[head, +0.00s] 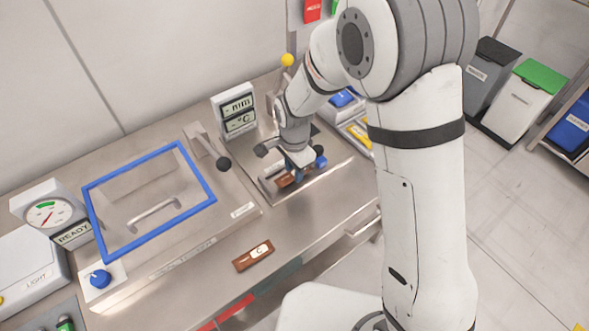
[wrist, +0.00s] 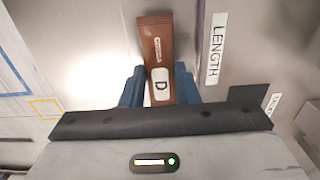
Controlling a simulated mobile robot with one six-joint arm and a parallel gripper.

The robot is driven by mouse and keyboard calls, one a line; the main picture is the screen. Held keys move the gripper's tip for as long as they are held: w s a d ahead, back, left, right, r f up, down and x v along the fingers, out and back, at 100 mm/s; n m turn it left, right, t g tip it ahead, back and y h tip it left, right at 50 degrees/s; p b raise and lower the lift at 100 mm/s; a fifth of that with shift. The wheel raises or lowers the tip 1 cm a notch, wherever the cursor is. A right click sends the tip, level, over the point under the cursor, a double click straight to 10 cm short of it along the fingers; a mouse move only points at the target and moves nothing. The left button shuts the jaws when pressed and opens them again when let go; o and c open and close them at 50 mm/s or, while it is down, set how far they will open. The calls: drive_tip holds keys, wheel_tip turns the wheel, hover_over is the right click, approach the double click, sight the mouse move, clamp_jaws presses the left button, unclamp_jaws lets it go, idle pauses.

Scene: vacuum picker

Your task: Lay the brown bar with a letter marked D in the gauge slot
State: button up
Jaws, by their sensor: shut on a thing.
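The brown bar marked D (wrist: 154,50) is between the blue fingers of my gripper (wrist: 160,90) in the wrist view, its D label close to the fingertips. In the head view the same brown bar (head: 285,181) shows partly, under my gripper (head: 296,172), at the metal gauge fixture (head: 318,179). My gripper is shut on the bar. A LENGTH label (wrist: 215,48) is just right of the bar in the wrist view. I cannot tell whether the bar touches the bottom of the slot, as the gripper hides that part.
A brown bar marked C (head: 253,254) lies on the bench front. A blue-framed lidded chamber (head: 148,258) is at left, with a dial (head: 48,214) beside it. A two-line display (head: 236,110) stands behind the fixture. Bins (head: 522,103) stand on the floor at right.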

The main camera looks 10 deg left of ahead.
drive_tip(key=shift+f, duration=0.55)
drive_tip(key=shift+f, duration=0.1)
drive_tip(key=o, duration=1)
drive_tip(key=shift+c, duration=0.2)
wheel_tip(320, 180, up, 12)
drive_tip(key=b, duration=0.1)
drive_tip(key=shift+r, duration=0.2)
drive_tip(key=s+d+r+n+t, duration=0.1)
drive_tip(key=s+d+r+n, duration=0.1)
drive_tip(key=d, duration=0.7)
drive_tip(key=s+d+r+n+t, duration=0.1)
drive_tip(key=s+d+r+n, duration=0.2)
drive_tip(key=s+d, duration=0.4)
drive_tip(key=s+d+r+n+t, duration=0.1)
drive_tip(key=s+d+r+n, duration=0.2)
drive_tip(key=d, duration=0.8)
drive_tip(key=shift+s+d+r, duration=0.15)
drive_tip(key=shift+s+r, duration=0.6)
drive_tip(key=shift+s, duration=0.3)
